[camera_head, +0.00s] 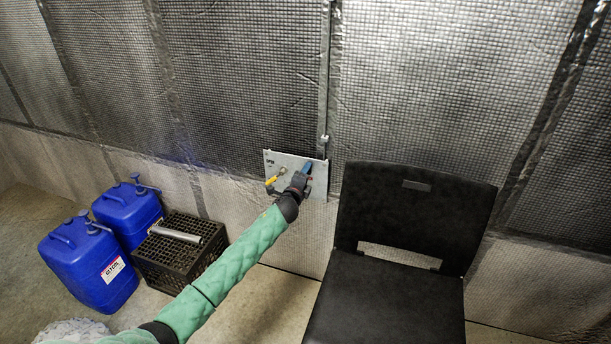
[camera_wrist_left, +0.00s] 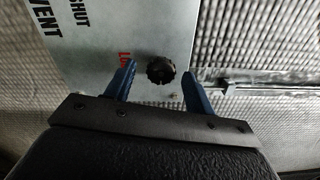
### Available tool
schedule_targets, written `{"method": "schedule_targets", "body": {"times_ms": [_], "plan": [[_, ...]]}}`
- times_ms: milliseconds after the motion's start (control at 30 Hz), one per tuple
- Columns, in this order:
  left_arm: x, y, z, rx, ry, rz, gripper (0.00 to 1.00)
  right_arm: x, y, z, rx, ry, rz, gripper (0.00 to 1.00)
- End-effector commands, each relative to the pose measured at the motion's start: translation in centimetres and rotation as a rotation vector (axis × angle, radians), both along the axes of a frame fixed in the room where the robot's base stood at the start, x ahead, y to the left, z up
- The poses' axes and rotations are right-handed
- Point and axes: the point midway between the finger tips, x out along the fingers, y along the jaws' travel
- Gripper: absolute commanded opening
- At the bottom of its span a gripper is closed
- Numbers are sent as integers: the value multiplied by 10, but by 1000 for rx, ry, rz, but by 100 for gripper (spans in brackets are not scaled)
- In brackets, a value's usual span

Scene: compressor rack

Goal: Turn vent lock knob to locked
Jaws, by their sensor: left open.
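The vent lock knob (camera_wrist_left: 160,70) is a dark, ridged round knob on a light metal panel. In the left wrist view it sits between and slightly beyond the two blue fingertips of my left gripper (camera_wrist_left: 157,80), with gaps on both sides. The gripper is open and does not visibly touch it. Red lettering beside the knob is partly hidden by a finger. In the head view the panel (camera_head: 270,158) is on the wall, and my left gripper (camera_head: 304,172) is in front of its right side, hiding the knob. My right gripper is not in view.
A yellow-handled valve (camera_head: 275,179) is on the panel left of my gripper. A black chair (camera_head: 415,215) stands close to the right. A black crate (camera_head: 178,262) and blue jugs (camera_head: 88,265) are on the floor at left. A conduit (camera_head: 325,75) runs above the panel.

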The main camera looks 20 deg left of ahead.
Motion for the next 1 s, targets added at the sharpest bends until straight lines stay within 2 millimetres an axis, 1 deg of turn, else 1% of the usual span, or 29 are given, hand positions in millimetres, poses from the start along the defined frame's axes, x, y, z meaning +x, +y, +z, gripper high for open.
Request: {"method": "schedule_targets", "body": {"times_ms": [167, 300, 500, 667, 1000], "plan": [[-26, 1, -2, 0, 2, -1, 54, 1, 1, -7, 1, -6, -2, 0], [-47, 1, -2, 0, 1, -1, 54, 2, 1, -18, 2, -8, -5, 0], [-66, 2, -1, 0, 0, -1, 54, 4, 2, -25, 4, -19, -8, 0], [-71, 2, -1, 0, 0, 0, 54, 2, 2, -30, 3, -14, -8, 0], [-71, 2, -1, 0, 1, 0, 54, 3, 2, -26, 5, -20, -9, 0]]}}
